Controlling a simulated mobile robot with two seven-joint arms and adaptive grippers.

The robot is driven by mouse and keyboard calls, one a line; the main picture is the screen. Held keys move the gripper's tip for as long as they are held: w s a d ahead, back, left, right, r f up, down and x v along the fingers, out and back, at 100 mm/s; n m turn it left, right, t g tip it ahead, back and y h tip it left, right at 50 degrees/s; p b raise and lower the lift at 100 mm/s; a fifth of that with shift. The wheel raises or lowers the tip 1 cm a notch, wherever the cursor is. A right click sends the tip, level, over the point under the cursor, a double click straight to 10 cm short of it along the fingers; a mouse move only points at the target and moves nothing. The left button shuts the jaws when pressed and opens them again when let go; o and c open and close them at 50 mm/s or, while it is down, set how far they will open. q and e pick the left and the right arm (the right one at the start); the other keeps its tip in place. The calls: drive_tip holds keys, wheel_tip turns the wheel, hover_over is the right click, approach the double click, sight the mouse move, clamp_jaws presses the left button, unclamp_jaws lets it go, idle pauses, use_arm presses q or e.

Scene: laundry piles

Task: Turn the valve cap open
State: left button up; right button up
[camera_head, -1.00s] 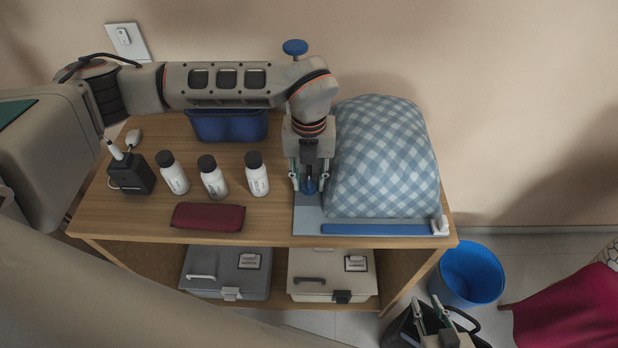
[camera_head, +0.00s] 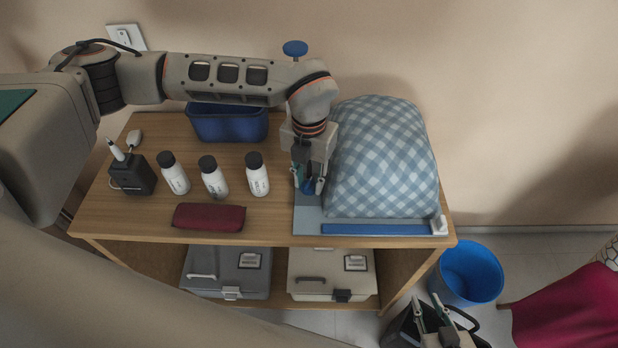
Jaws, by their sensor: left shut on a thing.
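My right gripper (camera_head: 430,312) is low at the right, in front of the table and away from the bag. Its two fingers stand apart and nothing shows between them.
Three white bottles with black caps (camera_head: 213,178), a dark red case (camera_head: 209,217), a black device (camera_head: 132,175) and a blue bin (camera_head: 228,124) stand on the wooden table (camera_head: 270,233). A blue bucket (camera_head: 470,272) is on the floor at the right.

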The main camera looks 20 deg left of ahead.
sight(309, 182)
use_arm(q)
drive_tip(key=shift+r+m, duration=0.1)
drive_tip(key=shift+m, duration=0.6)
drive_tip(key=o, duration=1.1)
wheel_tip(309, 182, up, 12)
drive_tip(key=shift+c, duration=0.3)
